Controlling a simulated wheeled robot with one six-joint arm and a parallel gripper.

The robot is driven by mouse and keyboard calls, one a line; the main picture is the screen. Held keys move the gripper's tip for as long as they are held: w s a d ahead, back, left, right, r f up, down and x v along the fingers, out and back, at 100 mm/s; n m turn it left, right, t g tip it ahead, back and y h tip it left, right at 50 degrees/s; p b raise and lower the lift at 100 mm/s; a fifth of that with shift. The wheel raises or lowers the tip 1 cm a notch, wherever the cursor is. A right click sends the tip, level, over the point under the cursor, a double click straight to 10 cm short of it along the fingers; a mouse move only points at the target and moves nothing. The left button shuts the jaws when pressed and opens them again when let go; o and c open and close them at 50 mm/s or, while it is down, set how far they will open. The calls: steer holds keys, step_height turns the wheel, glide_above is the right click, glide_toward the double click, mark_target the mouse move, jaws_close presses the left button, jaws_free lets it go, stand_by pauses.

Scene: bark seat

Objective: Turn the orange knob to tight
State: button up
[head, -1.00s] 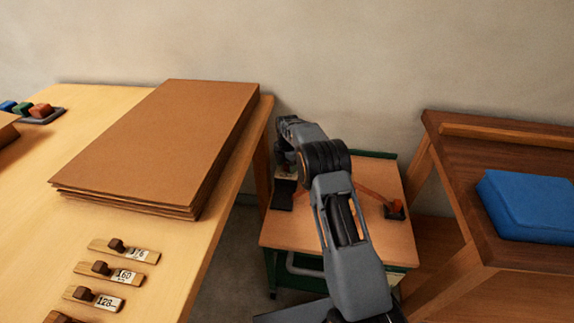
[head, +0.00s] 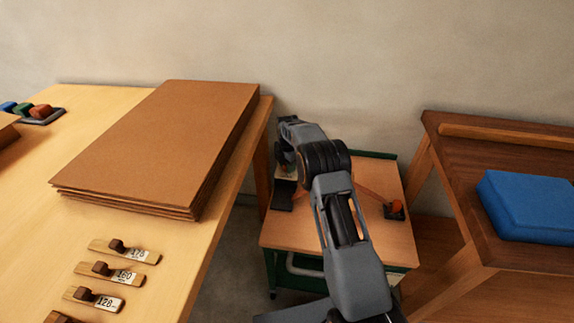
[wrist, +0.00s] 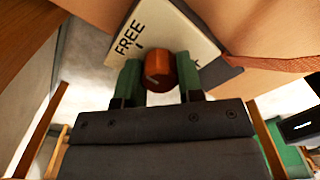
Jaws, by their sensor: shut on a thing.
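The orange knob (wrist: 158,72) shows in the wrist view, between the two green fingers of my gripper (wrist: 159,68). The gripper is shut on it. A short pale line marks the knob's face. The knob sits at a white label plate (wrist: 150,28) with the word FREE at its left; lettering on the right is partly hidden by the knob and finger. In the head view my gripper is at the left side of the small bench, and my arm hides the knob there.
The small bench (head: 300,232) stands between the big table with stacked brown boards (head: 160,140) and a dark wood bench with a blue block (head: 530,205). A brown strap (wrist: 270,65) runs across the small bench. A small orange piece (head: 397,206) sits at its right.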

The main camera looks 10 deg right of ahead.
steer(key=m, duration=0.5)
steer(key=shift+r+p, duration=0.1)
steer(key=shift+p, duration=0.25)
steer(key=m, duration=0.4)
steer(key=shift+m, duration=0.3)
steer(key=m, duration=0.4)
steer(key=shift+m, duration=0.3)
steer(key=m, duration=0.4)
steer(key=shift+m+p, duration=0.3)
steer(key=m, duration=0.4)
steer(key=shift+w, duration=0.1)
steer(key=m, duration=0.8)
steer(key=shift+r+m, duration=0.1)
steer(key=shift+m, duration=1.8)
